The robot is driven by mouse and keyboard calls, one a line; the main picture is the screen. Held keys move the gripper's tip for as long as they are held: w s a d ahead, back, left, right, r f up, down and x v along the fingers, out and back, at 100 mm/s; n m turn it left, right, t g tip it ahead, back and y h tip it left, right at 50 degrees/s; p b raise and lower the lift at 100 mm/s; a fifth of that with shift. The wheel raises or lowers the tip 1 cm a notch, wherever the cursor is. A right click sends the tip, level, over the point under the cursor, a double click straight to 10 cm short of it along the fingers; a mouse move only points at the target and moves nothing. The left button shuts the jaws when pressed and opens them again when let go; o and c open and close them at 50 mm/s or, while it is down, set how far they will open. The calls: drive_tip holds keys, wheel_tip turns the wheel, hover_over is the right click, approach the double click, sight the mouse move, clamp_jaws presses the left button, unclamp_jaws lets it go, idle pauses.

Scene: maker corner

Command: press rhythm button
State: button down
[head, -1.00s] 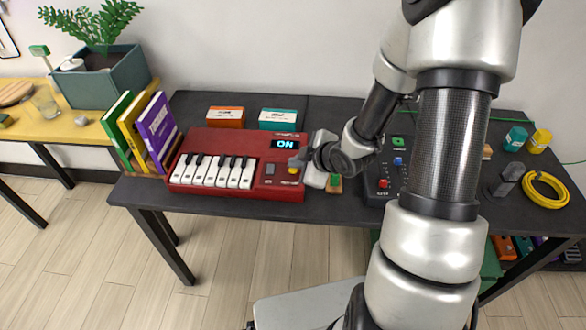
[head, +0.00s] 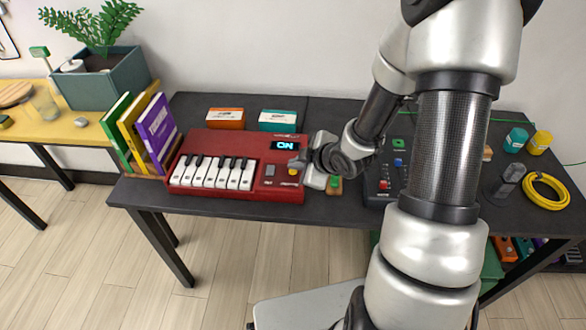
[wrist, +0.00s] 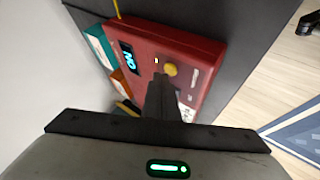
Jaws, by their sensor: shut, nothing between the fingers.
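A red toy keyboard (head: 212,140) with white and black keys lies on the dark table.
Orange (head: 226,118) and teal (head: 277,120) boxes stand behind the keyboard. Upright books (head: 157,130) stand at its left. A dark control box (head: 376,186) with coloured buttons lies to the right, partly behind my arm. A yellow cable coil (head: 546,190) lies at far right.

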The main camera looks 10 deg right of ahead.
wheel_tip(320, 180, up, 6)
drive_tip(key=p, duration=0.5)
idle(0.6)
